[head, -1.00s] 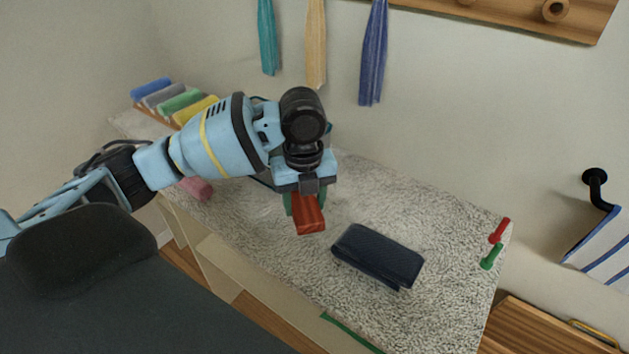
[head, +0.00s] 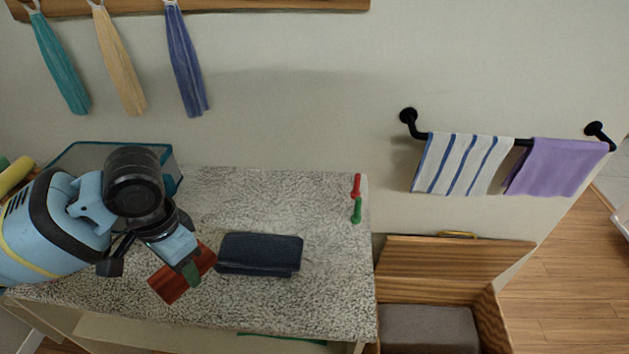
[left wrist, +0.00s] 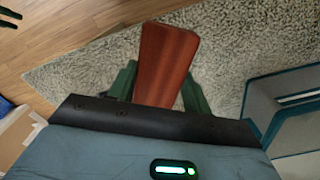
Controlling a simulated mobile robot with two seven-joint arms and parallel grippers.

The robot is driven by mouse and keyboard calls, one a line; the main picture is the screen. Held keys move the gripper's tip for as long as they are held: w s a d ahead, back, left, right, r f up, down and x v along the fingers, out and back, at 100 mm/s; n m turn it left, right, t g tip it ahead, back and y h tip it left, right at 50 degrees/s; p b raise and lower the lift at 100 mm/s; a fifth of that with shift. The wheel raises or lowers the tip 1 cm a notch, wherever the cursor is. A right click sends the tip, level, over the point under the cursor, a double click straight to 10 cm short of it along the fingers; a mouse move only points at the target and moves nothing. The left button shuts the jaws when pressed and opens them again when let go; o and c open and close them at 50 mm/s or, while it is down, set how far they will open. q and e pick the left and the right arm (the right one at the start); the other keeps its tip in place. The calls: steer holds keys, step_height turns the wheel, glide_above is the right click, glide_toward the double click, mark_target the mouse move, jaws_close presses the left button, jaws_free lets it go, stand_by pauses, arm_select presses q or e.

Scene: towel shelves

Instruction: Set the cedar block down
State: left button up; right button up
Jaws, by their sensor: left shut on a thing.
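The cedar block (head: 173,284) is a reddish-brown wooden bar. My left gripper (head: 191,268) is shut on it, over the speckled grey countertop (head: 300,200), left of a dark navy folded item (head: 260,254). In the left wrist view the block (left wrist: 165,65) sits between the green fingers of the gripper (left wrist: 160,88) and sticks out past them. I cannot tell whether the block touches the counter.
A teal-edged clear bin (head: 100,155) stands at the counter's back left. Small red (head: 357,186) and green (head: 357,211) pegs stand at the right edge. An open wooden chest (head: 440,270) is to the right. Counter between navy item and pegs is clear.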

arm_select(q)
steer(key=n, duration=0.2)
steer(key=s+d+n, duration=0.1)
steer(key=n, duration=0.1)
steer(key=s+n, duration=0.1)
steer(key=n, duration=0.2)
steer(key=shift+s+d+f, duration=0.1)
steer(key=shift+s+d, duration=0.05)
